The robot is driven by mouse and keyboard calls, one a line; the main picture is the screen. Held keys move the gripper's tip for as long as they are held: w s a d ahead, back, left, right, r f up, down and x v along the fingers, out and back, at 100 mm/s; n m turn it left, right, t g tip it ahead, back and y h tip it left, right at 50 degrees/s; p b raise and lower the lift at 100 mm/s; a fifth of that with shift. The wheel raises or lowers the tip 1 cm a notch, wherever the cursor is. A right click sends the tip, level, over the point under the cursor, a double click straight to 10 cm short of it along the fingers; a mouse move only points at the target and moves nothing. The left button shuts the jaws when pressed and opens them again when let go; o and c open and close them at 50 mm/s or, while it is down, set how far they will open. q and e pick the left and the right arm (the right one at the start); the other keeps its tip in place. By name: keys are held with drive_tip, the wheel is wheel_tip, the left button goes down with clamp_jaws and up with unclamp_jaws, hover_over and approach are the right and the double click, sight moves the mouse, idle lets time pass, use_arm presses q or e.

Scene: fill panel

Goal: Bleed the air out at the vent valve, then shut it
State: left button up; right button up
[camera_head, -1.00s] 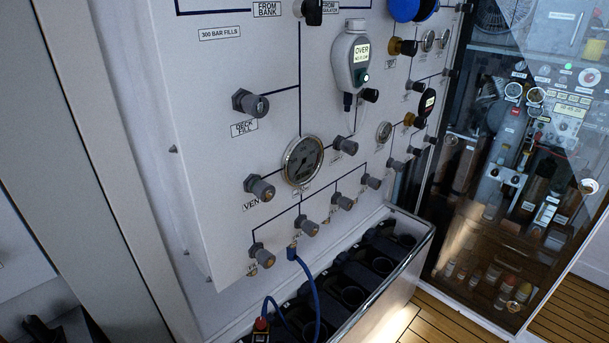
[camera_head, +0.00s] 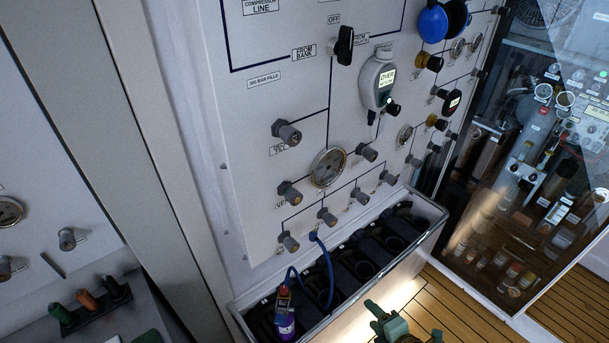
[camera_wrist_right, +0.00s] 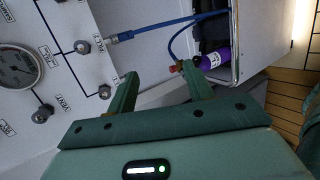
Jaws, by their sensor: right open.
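The vent valve (camera_head: 291,192) is a grey knob on the white fill panel, left of a round gauge (camera_head: 328,167). It also shows beside its VENT label in the right wrist view (camera_wrist_right: 42,114). My right gripper (camera_head: 374,312) is green, at the bottom of the head view, low in front of the rack and well apart from the vent valve. In the right wrist view its two fingers (camera_wrist_right: 160,76) stand apart with nothing between them. A blue hose (camera_head: 326,262) runs from a lower fill valve to a purple cylinder (camera_head: 285,327). My left gripper is out of view.
The cylinder rack (camera_head: 437,232) with dark slots juts out below the panel. Several similar grey knobs sit close to the vent valve. A glass-fronted cabinet (camera_head: 530,180) stands at right. The wooden floor (camera_head: 455,305) before the rack is clear.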

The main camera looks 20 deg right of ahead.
sight(297, 199)
drive_tip(key=w+a+r+n+t+y, duration=0.2)
drive_tip(key=r+n, duration=0.5)
drive_tip(key=r, duration=0.1)
drive_tip(key=w+a+r+n+t+y, duration=0.1)
drive_tip(key=a+r+n, duration=0.2)
drive_tip(key=r+n, duration=0.45)
drive_tip(key=w+a+r+n+t+y, duration=0.2)
drive_tip(key=r+n, duration=0.3)
drive_tip(key=r, duration=0.5)
use_arm(q)
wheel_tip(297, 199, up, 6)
drive_tip(key=p, duration=0.4)
drive_tip(key=shift+p, duration=0.35)
use_arm(e)
drive_tip(key=shift+n, duration=0.25)
drive_tip(key=x, duration=1.6)
drive_tip(key=shift+w+a+f, duration=0.1)
drive_tip(key=shift+f, duration=0.2)
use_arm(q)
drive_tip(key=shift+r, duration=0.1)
use_arm(e)
drive_tip(key=c, duration=1)
